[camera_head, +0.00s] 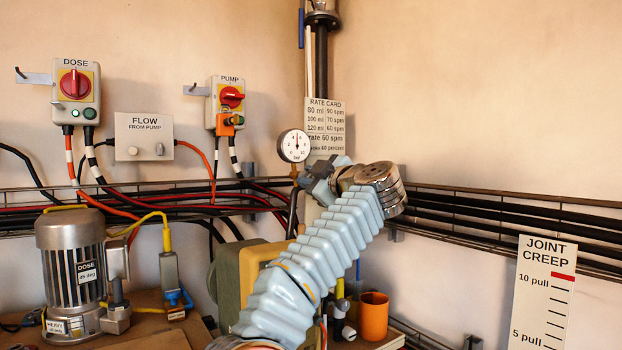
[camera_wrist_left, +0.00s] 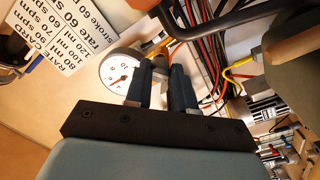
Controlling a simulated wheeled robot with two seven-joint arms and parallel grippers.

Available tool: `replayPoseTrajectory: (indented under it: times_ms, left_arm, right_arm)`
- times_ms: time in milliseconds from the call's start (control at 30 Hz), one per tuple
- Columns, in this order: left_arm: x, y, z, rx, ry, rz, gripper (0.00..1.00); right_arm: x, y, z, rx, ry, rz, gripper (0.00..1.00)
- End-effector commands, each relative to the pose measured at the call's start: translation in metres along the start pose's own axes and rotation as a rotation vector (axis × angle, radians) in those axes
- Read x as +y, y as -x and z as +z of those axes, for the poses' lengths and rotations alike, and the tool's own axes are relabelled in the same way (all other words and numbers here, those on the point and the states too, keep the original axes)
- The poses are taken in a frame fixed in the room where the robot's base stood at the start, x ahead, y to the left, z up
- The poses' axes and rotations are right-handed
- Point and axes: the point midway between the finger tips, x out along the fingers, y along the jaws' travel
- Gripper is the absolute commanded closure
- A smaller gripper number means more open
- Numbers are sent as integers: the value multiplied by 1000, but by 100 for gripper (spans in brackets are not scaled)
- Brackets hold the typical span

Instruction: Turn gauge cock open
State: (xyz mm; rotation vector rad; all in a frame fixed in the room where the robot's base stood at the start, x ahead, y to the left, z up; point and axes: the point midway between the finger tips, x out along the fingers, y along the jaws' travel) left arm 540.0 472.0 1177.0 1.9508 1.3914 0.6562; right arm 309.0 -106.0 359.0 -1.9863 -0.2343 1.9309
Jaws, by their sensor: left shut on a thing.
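The round white gauge (camera_head: 294,145) is mounted on a vertical pipe, with a small brass-coloured fitting (camera_head: 294,171), seemingly the gauge cock, just beneath it. My left gripper (camera_head: 306,184) reaches it from the right, below and beside the dial. In the left wrist view the two dark fingers (camera_wrist_left: 159,72) are close together around a small part of the cock, with brass (camera_wrist_left: 158,46) showing beyond the tips. The gauge dial (camera_wrist_left: 120,74) is just left of the fingers there. The cock's handle is mostly hidden by the fingers, so its angle cannot be told. My right gripper is not in view.
A rate card (camera_head: 325,118) hangs behind the gauge. Black and red cables (camera_head: 150,203) run along the wall rack. A grey motor (camera_head: 72,262) stands at left, an orange cup (camera_head: 373,316) at lower right. The wall at upper right is clear.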

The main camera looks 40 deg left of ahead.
Motion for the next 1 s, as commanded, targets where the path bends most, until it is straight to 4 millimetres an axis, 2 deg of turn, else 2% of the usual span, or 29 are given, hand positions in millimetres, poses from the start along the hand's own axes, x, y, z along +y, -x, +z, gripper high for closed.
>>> replayPoseTrajectory:
  times_ms: [600, 1000]
  left_arm:
    - [-1, 0, 1, 27, 572, 2, 100]
    - [-1, 0, 3, 39, 825, 3, 100]
  right_arm:
    - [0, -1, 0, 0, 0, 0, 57]
    - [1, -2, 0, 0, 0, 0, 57]
